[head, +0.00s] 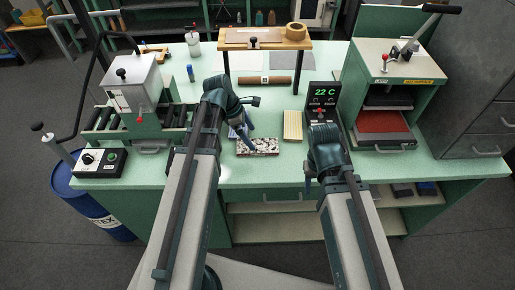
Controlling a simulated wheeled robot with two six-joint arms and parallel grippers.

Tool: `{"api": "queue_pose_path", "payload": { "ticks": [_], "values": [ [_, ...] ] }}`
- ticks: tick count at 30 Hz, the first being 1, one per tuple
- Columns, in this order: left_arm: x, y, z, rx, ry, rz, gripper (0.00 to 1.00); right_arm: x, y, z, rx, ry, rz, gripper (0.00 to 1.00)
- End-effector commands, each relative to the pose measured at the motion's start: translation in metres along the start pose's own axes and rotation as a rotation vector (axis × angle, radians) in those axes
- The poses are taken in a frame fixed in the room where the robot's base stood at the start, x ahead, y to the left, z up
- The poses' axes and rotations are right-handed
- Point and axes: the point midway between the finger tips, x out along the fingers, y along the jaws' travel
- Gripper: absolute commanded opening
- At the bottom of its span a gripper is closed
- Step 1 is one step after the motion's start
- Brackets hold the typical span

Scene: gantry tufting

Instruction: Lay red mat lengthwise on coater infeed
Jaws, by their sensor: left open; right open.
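A flat red piece, which looks like the red mat (384,122), lies inside the green press-like machine at the right of the bench. The coater (133,88) seems to be the white box with a crank at the left, with dark rollers (101,118) on its left and more on its right; I cannot tell which side is the infeed. My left gripper (250,118) is open above a black-and-white speckled block (257,146), apart from the red piece. My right gripper (309,172) is open near the bench's front edge, left of the press. Its fingers are partly hidden.
A wooden-topped stand (262,40) is at the back, with a brown roll (264,80) under it. A tan block (293,125) and a temperature display (322,94) reading 22 C stand mid-bench. A control box (99,162) is front left. A blue drum (92,205) stands below it.

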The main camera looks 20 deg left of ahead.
Motion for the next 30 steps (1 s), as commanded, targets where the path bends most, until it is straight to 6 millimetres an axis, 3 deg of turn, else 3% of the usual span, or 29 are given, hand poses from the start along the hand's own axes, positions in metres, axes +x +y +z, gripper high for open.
{"api": "queue_pose_path", "payload": {
  "ticks": [11, 20, 30],
  "values": [
    [0.046, -0.001, -0.005, 0.000, 0.000, 0.000, 1.00, 0.044, -0.004, -0.003, 0.000, 0.000, 0.000, 0.50],
    [0.048, -0.001, -0.003, 0.000, 0.000, 0.000, 1.00, 0.045, -0.004, -0.003, 0.000, 0.000, 0.000, 0.50],
    [0.048, -0.001, -0.003, 0.000, 0.000, 0.000, 0.42, 0.045, -0.004, -0.003, 0.000, 0.000, 0.000, 0.50]
  ]
}}
